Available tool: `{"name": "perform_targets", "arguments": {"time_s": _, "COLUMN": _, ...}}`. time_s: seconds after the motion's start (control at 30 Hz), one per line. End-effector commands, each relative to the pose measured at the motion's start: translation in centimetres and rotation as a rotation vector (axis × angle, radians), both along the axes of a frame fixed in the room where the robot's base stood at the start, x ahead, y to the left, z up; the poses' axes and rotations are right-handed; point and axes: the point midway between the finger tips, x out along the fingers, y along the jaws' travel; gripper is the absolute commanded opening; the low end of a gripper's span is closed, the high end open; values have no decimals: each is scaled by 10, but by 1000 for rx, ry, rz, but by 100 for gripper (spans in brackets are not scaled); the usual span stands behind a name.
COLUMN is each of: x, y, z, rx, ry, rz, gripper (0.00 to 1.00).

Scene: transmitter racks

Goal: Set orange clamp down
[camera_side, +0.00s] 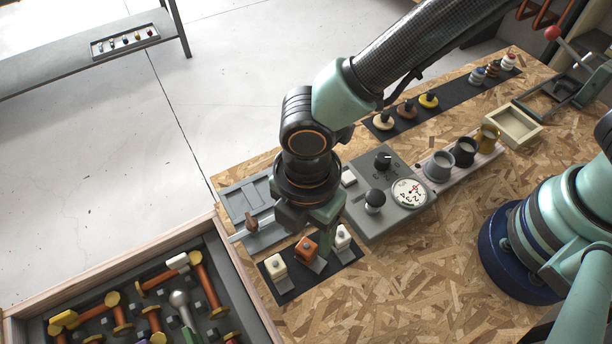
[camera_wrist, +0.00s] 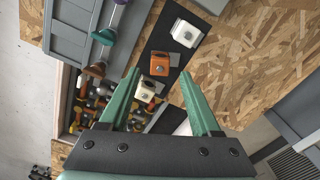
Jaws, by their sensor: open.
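The orange clamp (camera_side: 306,248) sits on a dark strip (camera_side: 288,295) on the board, between two white clamps. One white clamp (camera_side: 275,266) is on its left and the other (camera_side: 342,236) on its right. In the wrist view the orange clamp (camera_wrist: 160,64) lies just beyond my fingertips, with a white clamp (camera_wrist: 185,33) above it and another (camera_wrist: 147,91) between the fingers in the picture. My gripper (camera_side: 313,218) is open and empty, above and behind the clamp in the side view. Its spread green fingers show in the wrist view (camera_wrist: 158,74). I see no contact with the clamp.
A grey panel with a black knob and a dial (camera_side: 410,193) stands right of my gripper. A grey tray (camera_side: 238,200) is left behind it. A wooden crate (camera_side: 232,268) of tools and parts is at front left. The board is bare at front right of the strip.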

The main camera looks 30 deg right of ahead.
Motion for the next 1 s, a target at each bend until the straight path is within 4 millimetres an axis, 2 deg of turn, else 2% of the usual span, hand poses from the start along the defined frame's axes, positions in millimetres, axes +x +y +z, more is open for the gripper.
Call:
{"name": "perform_targets", "arguments": {"time_s": 0.03, "x": 1, "y": 1, "z": 13, "rx": 6, "ry": -3, "rz": 0, "gripper": 64}}
{"name": "perform_targets", "arguments": {"time_s": 0.2, "x": 1, "y": 1, "z": 44, "rx": 4, "ry": -3, "rz": 0, "gripper": 64}}
{"name": "perform_targets", "arguments": {"time_s": 0.47, "x": 2, "y": -1, "z": 69, "rx": 3, "ry": -1, "rz": -9, "gripper": 64}}
{"name": "perform_targets", "arguments": {"time_s": 0.57, "x": 14, "y": -12, "z": 80, "rx": 21, "ry": -13, "rz": -87, "gripper": 64}}
{"name": "perform_targets", "arguments": {"time_s": 0.67, "x": 38, "y": -40, "z": 98, "rx": 61, "ry": -39, "rz": -269, "gripper": 64}}
{"name": "perform_targets", "arguments": {"time_s": 0.77, "x": 66, "y": -84, "z": 121, "rx": 118, "ry": -77, "rz": -532, "gripper": 64}}
{"name": "perform_targets", "arguments": {"time_s": 0.9, "x": 92, "y": -154, "z": 149, "rx": 206, "ry": -136, "rz": -924, "gripper": 64}}
{"name": "perform_targets", "arguments": {"time_s": 1.0, "x": 98, "y": -204, "z": 164, "rx": 273, "ry": -181, "rz": -1199, "gripper": 64}}
